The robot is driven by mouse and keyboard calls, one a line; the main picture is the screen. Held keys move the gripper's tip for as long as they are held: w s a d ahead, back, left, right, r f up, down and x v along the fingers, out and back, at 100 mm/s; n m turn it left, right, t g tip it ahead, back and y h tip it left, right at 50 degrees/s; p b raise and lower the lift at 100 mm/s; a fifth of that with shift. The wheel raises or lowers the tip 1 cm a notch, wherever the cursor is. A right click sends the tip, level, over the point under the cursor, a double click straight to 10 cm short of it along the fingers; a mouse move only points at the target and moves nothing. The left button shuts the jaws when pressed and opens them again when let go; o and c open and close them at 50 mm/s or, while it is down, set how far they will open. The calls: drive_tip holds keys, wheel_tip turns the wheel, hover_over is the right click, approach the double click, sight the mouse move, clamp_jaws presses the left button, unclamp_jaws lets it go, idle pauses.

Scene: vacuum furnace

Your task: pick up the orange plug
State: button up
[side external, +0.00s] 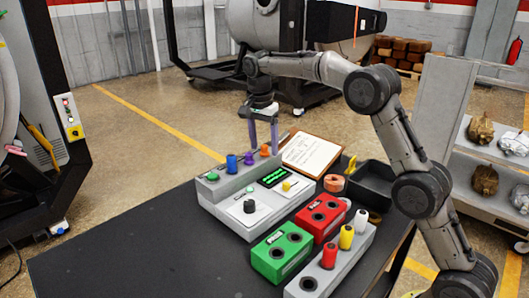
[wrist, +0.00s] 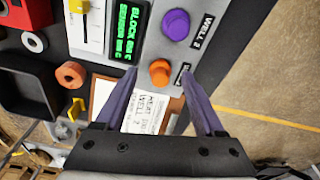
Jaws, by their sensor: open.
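The orange plug (side external: 265,151) stands at the far right end of the plug row along the back of the grey console (side external: 230,208). My gripper (side external: 264,148) has two purple fingers pointing down at that end of the row. In the wrist view, the orange plug (wrist: 159,72) appears between the fingertips of my gripper (wrist: 161,74), with a gap on each side. The jaws are open and hold nothing. I cannot tell exactly how far down the fingertips reach around the plug. The purple plug (wrist: 175,24) sits beside it.
A blue plug (side external: 232,163) and green plug (side external: 212,177) continue the row. A clipboard (side external: 312,152) lies behind the console. Red (side external: 319,217) and green (side external: 281,252) blocks stand in front, right of the console. The black table (side external: 130,235) is clear at left.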

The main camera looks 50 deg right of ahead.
drive_tip(key=shift+f, duration=0.35)
drive_tip(key=shift+c, duration=0.3)
clamp_jaws()
drive_tip(key=shift+r, duration=0.1)
